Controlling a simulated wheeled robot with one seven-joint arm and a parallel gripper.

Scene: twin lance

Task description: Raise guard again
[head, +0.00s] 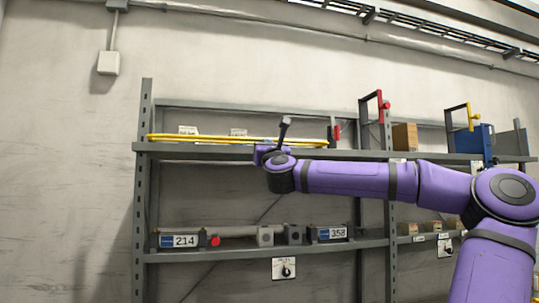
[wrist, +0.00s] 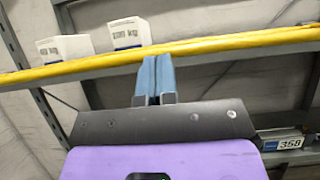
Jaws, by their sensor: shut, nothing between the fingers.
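The guard appears to be the long yellow bar (head: 215,138), which lies low and nearly level along the front of the upper shelf. It crosses the wrist view (wrist: 230,43) from left to right. A red-handled part (head: 337,132) stands at its right end.
White weight-labelled boxes (wrist: 130,32) stand behind the bar. Below are boxes marked 214 (head: 181,241) and 358 (head: 330,233) and a switch plate (head: 285,268). To the right are upright red-handled (head: 383,105) and yellow-handled (head: 470,112) frames and a blue box (head: 473,142).

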